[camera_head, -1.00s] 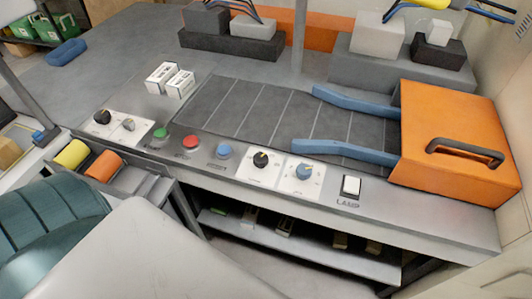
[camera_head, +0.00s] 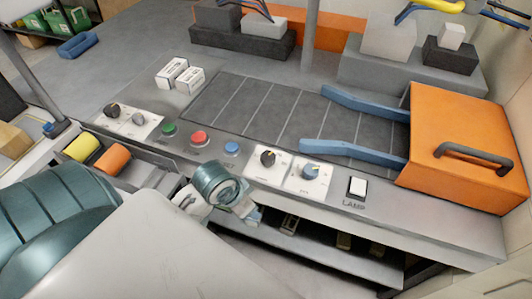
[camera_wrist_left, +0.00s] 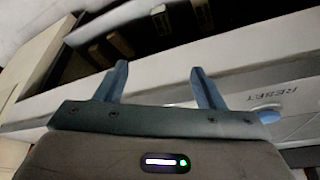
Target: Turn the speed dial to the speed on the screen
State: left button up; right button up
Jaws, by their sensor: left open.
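At the panel's left are a smaller black knob (camera_head: 112,110) and a grey knob (camera_head: 139,118). The dial labels are too small to read, and I see no readable screen. My left gripper (camera_head: 252,213) is low at the panel's front edge, below the black dial and apart from it. In the left wrist view its two blue fingers (camera_wrist_left: 161,78) are spread with nothing between them. My right gripper is not in view.
Green (camera_head: 168,129), red (camera_head: 200,138) and blue (camera_head: 231,148) buttons lie left of the dials. The blue one, marked RESET, shows in the wrist view (camera_wrist_left: 268,116). An orange box (camera_head: 460,120) stands at the right.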

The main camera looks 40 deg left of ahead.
pick_arm(q)
jog(key=w+a+r+m+h, duration=0.1)
jog(key=w+a+r+m, duration=0.1)
jog(key=w+r, duration=0.45)
jog(key=m, duration=0.1)
send_near(267, 156)
jog(key=shift+h, duration=0.3)
jog(key=x, duration=0.4)
jog(key=p+x, duration=0.1)
jog(key=x, duration=0.4)
jog(key=shift+a+f, duration=0.15)
jog(key=shift+a, duration=0.05)
jog(key=c, duration=1)
